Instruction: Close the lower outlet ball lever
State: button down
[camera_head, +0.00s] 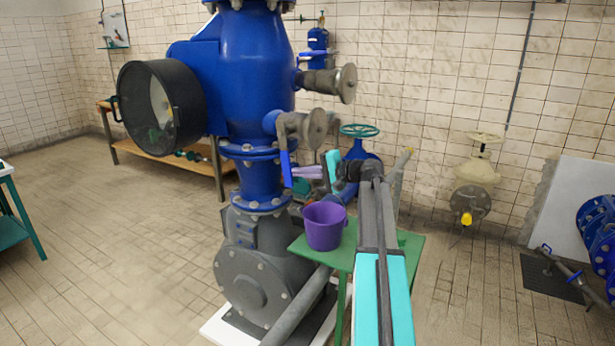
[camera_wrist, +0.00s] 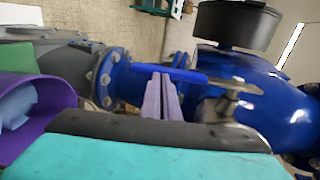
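The lower outlet (camera_head: 300,126) sticks out of the right side of the large blue pipe. Its blue lever (camera_head: 286,169) hangs down, across the outlet's line. In the wrist view the lever (camera_wrist: 185,75) lies crosswise just beyond my fingertips, with its metal end near the valve stem (camera_wrist: 230,100). My gripper (camera_head: 294,171) has pale purple fingers reaching left to the lever. In the wrist view the gripper (camera_wrist: 161,76) has its fingers close together, tips at the lever's side. Whether they touch is hard to tell.
The upper outlet (camera_head: 328,82) has a blue lever (camera_head: 318,54) lying along it. A purple bucket (camera_head: 324,226) stands on a green table (camera_head: 409,243) below my arm. A green handwheel (camera_head: 360,130) is behind. Open floor lies left and right.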

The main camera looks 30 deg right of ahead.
jog(key=shift+w+a+f+b, duration=0.4)
jog(key=shift+w+a, duration=0.25)
jog(key=shift+w, duration=0.1)
jog(key=f+b+v, duration=0.2)
jog(key=f+v, duration=0.1)
jog(key=v, duration=1.1)
jog(key=shift+s+d, duration=0.2)
jog(key=shift+d, duration=0.05)
jog(key=shift+r, duration=0.1)
